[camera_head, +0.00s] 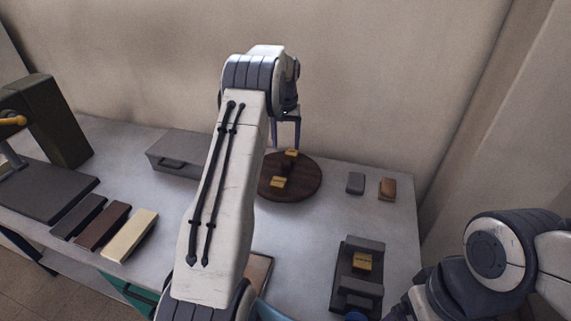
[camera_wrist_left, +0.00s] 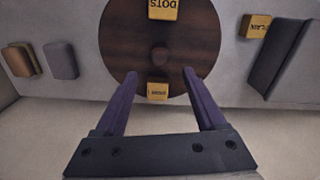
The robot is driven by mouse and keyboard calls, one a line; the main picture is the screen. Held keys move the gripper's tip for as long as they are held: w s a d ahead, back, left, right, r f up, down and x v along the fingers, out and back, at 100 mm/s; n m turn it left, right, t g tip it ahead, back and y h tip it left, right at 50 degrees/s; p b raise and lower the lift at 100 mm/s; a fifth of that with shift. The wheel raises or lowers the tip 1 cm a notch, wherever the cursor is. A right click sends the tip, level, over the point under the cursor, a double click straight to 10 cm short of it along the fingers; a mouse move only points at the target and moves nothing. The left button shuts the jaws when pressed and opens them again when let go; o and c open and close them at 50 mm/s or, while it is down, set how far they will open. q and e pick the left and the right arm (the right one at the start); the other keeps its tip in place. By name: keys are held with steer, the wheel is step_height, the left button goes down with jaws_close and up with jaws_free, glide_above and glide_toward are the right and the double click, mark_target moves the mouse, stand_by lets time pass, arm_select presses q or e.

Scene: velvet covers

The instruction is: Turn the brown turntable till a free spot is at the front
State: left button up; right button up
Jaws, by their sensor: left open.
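The round brown turntable (camera_head: 305,185) stands at the back middle of the table, partly hidden by my left arm. It also fills the upper middle of the left wrist view (camera_wrist_left: 125,45), with a small knob (camera_wrist_left: 160,54) at its centre. A yellow block marked DOTS (camera_head: 278,182) lies on its front part in the head view. Another yellow block (camera_head: 291,153) is on its back part, and shows in the left wrist view (camera_wrist_left: 157,91). My left gripper (camera_wrist_left: 160,72) is open above the back rim, its fingers on either side of that back block, apart from it.
A grey box (camera_head: 178,153) stands left of the turntable. A yellow block marked PLAIN (camera_wrist_left: 255,26) lies off the turntable. Grey (camera_head: 356,183) and brown (camera_head: 387,189) pieces lie to the right. A dark holder (camera_head: 345,270) with a yellow block stands front right.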

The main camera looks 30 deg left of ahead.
mark_target(286, 161)
arm_select(q)
step_height(286, 161, down, 10)
steer(key=shift+f+p, duration=0.1)
steer(key=shift+p, duration=0.65)
jaws_close()
stand_by(1.1)
